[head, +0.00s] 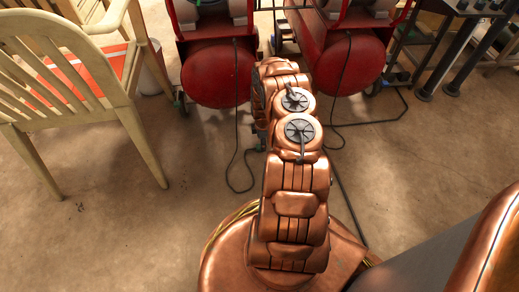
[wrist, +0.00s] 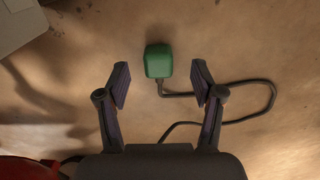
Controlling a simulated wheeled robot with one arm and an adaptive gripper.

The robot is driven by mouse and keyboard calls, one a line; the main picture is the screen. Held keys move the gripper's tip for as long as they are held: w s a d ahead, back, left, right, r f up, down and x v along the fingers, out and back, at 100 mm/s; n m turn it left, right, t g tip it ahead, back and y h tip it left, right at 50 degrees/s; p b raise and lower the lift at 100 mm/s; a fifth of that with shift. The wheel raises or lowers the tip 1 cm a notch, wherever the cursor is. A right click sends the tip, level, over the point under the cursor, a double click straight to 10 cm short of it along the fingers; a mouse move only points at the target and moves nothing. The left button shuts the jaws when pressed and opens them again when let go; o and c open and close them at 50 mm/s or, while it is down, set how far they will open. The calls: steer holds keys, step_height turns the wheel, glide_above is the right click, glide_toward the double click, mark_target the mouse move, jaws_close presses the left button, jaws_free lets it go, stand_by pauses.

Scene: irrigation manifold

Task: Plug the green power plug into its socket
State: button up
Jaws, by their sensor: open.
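In the wrist view, the green power plug (wrist: 158,61) lies on the floor with a dark cable (wrist: 240,84) leading off to the right and curling back. My gripper (wrist: 160,83) is open, its two fingers apart on the left and right. The plug shows between and a little beyond the fingertips, and neither finger touches it. In the head view my copper arm hides my gripper, and I cannot see the plug clearly there. I cannot make out the socket in either view.
Two red tanks (head: 217,74) (head: 350,68) stand at the back, with black cables (head: 240,150) on the floor near them. A cream chair (head: 85,75) is at the left. Dark metal stands (head: 460,50) are at the right. Floor at left front is clear. A grey object (wrist: 20,22) is at the wrist view's upper left.

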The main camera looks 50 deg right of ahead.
step_height(320, 180, down, 4)
steer(key=shift+w+f+b, duration=0.1)
steer(key=shift+w+b, duration=0.05)
steer(key=shift+b, duration=0.9)
steer(key=c, duration=1.2)
